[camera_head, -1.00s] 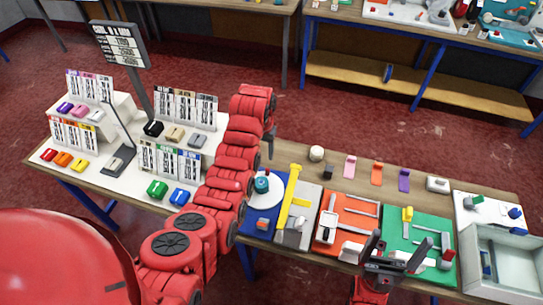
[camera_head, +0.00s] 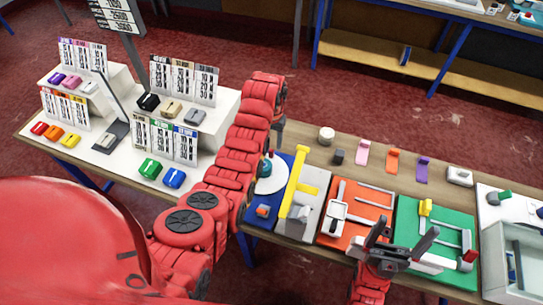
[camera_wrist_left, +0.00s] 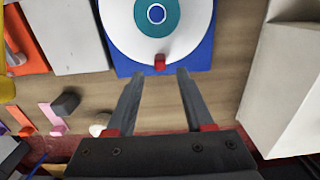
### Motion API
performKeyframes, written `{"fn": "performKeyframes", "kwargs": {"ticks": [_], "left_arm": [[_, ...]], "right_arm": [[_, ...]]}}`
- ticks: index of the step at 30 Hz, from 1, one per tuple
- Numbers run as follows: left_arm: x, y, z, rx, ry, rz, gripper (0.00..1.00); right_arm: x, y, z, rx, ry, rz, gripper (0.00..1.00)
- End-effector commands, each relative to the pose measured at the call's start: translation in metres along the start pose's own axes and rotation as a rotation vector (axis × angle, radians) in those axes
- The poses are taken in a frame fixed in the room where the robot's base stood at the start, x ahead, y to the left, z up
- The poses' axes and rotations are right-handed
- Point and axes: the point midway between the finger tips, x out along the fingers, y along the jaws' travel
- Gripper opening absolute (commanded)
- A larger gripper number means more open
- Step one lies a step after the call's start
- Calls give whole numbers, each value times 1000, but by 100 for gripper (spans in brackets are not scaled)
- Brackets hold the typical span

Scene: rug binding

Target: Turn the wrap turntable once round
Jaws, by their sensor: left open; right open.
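The wrap turntable has a white disc (camera_head: 274,184) on a blue base (camera_head: 254,220), partly hidden by my left arm in the head view. In the left wrist view, the white disc (camera_wrist_left: 116,30) has a teal ring (camera_wrist_left: 142,22) round its centre and a red knob (camera_wrist_left: 160,62) near its rim. My left gripper (camera_wrist_left: 160,73) is open, with the knob just beyond and between its fingertips, not gripped. In the head view, my left gripper (camera_head: 278,138) points down behind the turntable. My right gripper (camera_head: 399,238) is open and empty in front of the green board.
A yellow-armed grey fixture (camera_head: 303,215), an orange board (camera_head: 350,225) and a green board (camera_head: 408,225) stand right of the turntable. Small coloured pieces and a white roll (camera_head: 326,136) lie behind. White display stands (camera_head: 215,120) fill the left side.

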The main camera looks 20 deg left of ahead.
Motion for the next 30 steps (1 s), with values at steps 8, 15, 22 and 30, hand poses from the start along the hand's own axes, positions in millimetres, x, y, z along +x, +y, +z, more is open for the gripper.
{"fn": "performKeyframes", "kwargs": {"ticks": [8, 15, 22, 30], "left_arm": [[37, 0, 0, 0, -4, 0, 52], [54, 0, 0, -1, -2, 0, 52], [58, 0, -1, -1, 2, 0, 52], [58, 0, 0, -1, 1, 0, 33]], "right_arm": [[20, 1, -3, 0, -1, 0, 98], [24, 1, -4, 0, -1, 0, 98], [24, 1, -4, 0, -1, 0, 98], [24, 1, -4, 0, -1, 0, 98]]}}
